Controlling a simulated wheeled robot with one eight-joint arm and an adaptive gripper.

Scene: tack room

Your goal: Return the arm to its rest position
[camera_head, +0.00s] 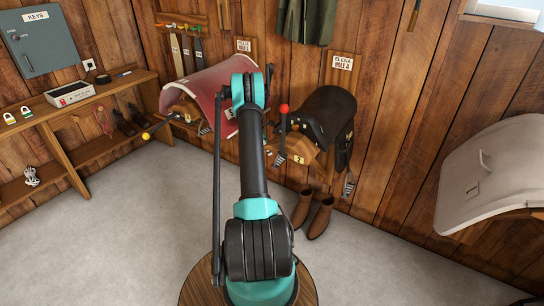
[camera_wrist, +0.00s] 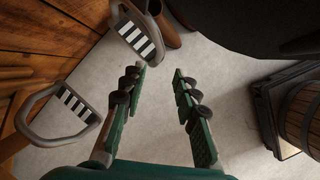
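My gripper (camera_wrist: 158,88) shows in the wrist view with its two green fingers well apart. Nothing is between them, only the pale floor (camera_wrist: 160,140) behind. In the head view my arm (camera_head: 255,160) rises from the base at the bottom middle and reaches towards the back wall. My gripper is hidden there behind my own arm, around the saddle racks.
A stirrup (camera_wrist: 138,35) and another stirrup (camera_wrist: 58,113) hang close to my left finger in the wrist view. A black saddle (camera_head: 325,110) and a pink-covered saddle (camera_head: 195,90) flank my arm. Brown boots (camera_head: 320,217) stand below. A barrel (camera_wrist: 302,115) is at right.

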